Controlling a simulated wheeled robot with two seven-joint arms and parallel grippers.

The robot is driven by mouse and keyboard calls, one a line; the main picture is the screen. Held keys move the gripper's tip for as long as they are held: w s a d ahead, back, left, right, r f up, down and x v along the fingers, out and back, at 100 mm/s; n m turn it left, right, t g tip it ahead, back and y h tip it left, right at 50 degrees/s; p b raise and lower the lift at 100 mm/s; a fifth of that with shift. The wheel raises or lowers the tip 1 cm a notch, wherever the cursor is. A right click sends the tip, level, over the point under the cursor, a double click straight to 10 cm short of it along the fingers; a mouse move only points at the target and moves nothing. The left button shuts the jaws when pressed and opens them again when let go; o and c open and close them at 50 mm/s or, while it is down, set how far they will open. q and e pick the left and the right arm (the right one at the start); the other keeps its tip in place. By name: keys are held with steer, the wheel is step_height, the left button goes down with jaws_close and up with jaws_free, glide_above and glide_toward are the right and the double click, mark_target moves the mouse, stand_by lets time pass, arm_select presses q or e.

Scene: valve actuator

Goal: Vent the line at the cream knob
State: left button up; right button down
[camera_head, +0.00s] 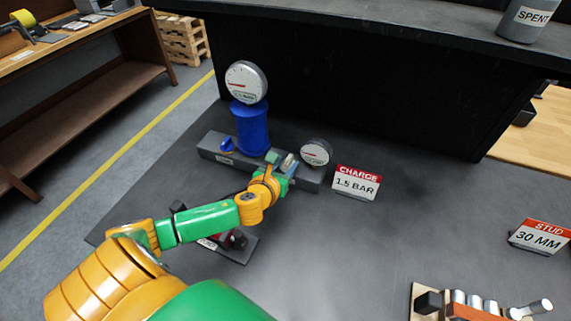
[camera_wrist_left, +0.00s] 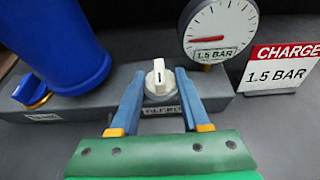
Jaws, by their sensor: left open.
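The cream knob (camera_wrist_left: 159,78) stands upright on the grey manifold bar (camera_head: 312,176), with a dark slot mark on its face. My left gripper (camera_head: 281,160) is over the bar. In the left wrist view its blue fingers are spread, one on each side of the knob, with visible gaps. Contact cannot be told. A label under the knob is partly hidden by the gripper. A small round gauge (camera_wrist_left: 220,30) behind and right of the knob bears a 1.5 BAR tag; its red needle points left and slightly down. My right gripper is not in view.
A blue cylinder (camera_head: 251,128) with a larger gauge (camera_head: 246,82) and a blue knob (camera_wrist_left: 30,90) stand left on the bar. A CHARGE 1.5 BAR sign (camera_head: 357,183) is just right. A STUD 30 MM sign (camera_head: 540,237) stands far right. The mat between is clear.

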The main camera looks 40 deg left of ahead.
arm_select(q)
steer(key=shift+s, duration=0.15)
steer(key=shift+c, duration=0.7)
steer(key=shift+r, duration=0.1)
jaws_close()
